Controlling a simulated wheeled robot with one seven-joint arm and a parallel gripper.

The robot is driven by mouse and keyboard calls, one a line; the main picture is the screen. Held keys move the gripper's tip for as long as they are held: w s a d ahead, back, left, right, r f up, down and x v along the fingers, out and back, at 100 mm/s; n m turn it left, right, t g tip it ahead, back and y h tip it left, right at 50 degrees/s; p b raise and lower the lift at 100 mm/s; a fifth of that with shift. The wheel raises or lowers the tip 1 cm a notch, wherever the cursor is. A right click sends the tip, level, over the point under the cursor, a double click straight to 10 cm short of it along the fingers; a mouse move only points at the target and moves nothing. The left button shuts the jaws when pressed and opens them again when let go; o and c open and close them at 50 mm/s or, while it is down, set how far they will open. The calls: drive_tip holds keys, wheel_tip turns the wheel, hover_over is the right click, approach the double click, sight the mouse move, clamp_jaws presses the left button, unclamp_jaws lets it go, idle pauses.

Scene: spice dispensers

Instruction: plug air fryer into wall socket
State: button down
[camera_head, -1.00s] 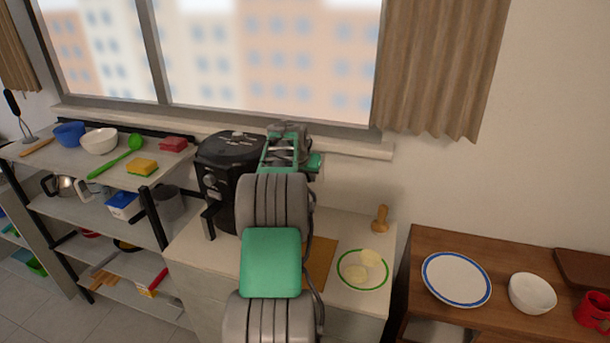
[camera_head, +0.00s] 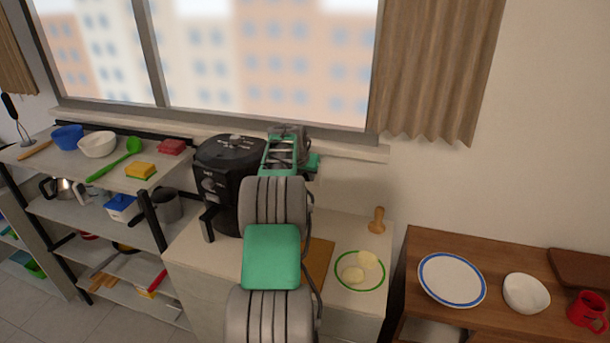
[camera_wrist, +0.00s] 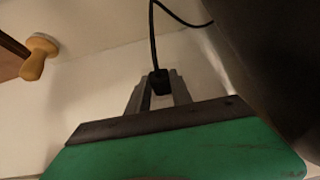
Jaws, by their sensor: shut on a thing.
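The black air fryer (camera_head: 222,172) stands upright on the white counter against the wall under the window. In the wrist view a large dark curved body at the right edge looks like the air fryer (camera_wrist: 275,50). My gripper (camera_wrist: 160,92) is shut on the black plug (camera_wrist: 160,80), whose cord runs up and then to the right. In the head view my arm hides the gripper's fingers and the plug. I cannot see the wall socket in either view.
A wooden pestle-like tool (camera_head: 377,221) and a green-rimmed plate (camera_head: 360,287) with pale slices stand right of my arm. A shelf (camera_head: 60,205) with kitchenware is at left. A wooden table (camera_head: 425,240) with a blue-rimmed plate (camera_head: 452,280) is at right.

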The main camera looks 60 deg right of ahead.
drive_tip(key=shift+d+r, duration=0.1)
drive_tip(key=shift+d, duration=0.15)
drive_tip(key=c, duration=1.1)
unclamp_jaws()
drive_tip(key=shift+o, duration=0.2)
